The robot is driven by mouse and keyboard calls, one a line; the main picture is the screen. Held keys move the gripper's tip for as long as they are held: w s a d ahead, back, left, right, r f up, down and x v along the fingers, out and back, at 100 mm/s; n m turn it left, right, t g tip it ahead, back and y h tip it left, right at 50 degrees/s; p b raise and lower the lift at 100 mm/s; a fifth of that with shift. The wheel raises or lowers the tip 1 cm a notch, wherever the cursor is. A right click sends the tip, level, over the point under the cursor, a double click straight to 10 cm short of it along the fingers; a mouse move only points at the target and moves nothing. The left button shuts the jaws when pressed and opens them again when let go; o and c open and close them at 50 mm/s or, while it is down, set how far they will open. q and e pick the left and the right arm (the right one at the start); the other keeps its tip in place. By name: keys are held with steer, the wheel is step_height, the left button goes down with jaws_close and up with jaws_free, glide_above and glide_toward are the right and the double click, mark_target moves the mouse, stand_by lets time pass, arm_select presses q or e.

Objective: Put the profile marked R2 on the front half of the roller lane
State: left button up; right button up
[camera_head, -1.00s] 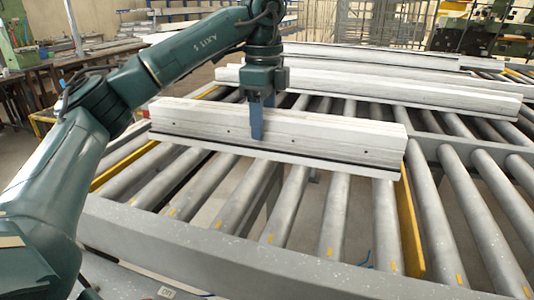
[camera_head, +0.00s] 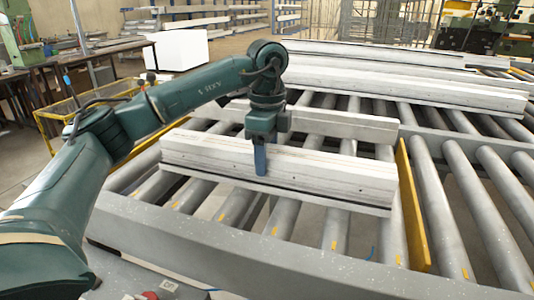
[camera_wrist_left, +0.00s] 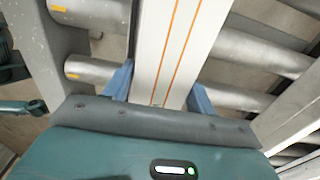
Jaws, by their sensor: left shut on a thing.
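My left gripper (camera_head: 261,160) has its blue fingers shut across the middle of a long white profile (camera_head: 345,182). The profile lies crosswise over the front part of the roller lane (camera_head: 300,262), close to the front rail. I cannot tell whether it touches the rollers or hangs just above them. In the left wrist view the held profile (camera_wrist_left: 178,45) shows two orange lines and runs between the fingers (camera_wrist_left: 158,92). A second white profile (camera_head: 345,125) lies behind it on the lane. No R2 mark is readable on either. My right gripper is not in view.
More long white profiles (camera_head: 430,92) lie farther back across rollers. A yellow guide (camera_head: 411,205) stands at the held profile's right end. Bare rollers (camera_head: 465,200) are free to the right. A yellow frame (camera_head: 50,125) and a white box (camera_head: 180,50) stand at the left.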

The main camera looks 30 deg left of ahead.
arm_select(q)
steer(key=o, duration=1.5)
steer(key=shift+f, duration=0.1)
step_height(320, 180, up, 11)
steer(key=shift+p, duration=0.95)
steer(key=shift+r, duration=0.65)
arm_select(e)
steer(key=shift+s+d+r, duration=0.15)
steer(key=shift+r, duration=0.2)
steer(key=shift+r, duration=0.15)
